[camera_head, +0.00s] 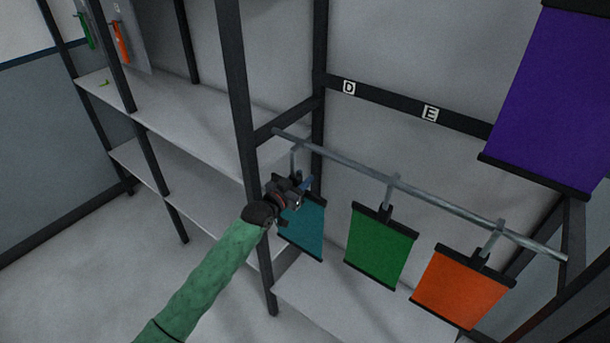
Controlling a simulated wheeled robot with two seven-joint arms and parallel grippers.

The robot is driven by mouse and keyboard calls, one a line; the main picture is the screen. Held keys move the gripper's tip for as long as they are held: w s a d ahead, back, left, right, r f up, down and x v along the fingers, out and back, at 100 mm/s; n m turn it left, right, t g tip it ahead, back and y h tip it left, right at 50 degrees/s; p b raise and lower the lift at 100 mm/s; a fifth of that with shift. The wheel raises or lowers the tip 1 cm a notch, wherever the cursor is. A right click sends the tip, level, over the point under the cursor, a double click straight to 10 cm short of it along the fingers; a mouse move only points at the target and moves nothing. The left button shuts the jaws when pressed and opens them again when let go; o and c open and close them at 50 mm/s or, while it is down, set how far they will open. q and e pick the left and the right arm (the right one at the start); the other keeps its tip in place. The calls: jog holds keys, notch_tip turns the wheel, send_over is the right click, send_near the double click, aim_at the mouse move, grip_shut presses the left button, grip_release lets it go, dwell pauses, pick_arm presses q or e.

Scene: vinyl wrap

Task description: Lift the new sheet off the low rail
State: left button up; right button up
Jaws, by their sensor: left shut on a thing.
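Three small sheets hang in a row below the low rail (450,209): a teal one (305,231), a green one (379,246) and an orange one (459,289). Each has a dark top bar and a grey hook. My left gripper (292,190) is at the top of the teal sheet, just under the rail, and is shut on its top part. The gripper hides much of that top bar. The teal sheet's hook (296,157) still appears to be at the rail. My right gripper is not in view.
A large purple sheet (553,100) hangs higher at the right. Labels D (349,88) and E (431,113) mark a dark crossbar behind the rail. A dark upright post (240,90) stands close left of the gripper. Grey shelves (185,125) lie further left.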

pick_arm(q)
jog(key=p+v, duration=0.1)
jog(key=v, duration=0.5)
jog(key=shift+s+a, duration=0.2)
jog(key=shift+s, duration=0.05)
dwell(0.3)
dwell(0.4)
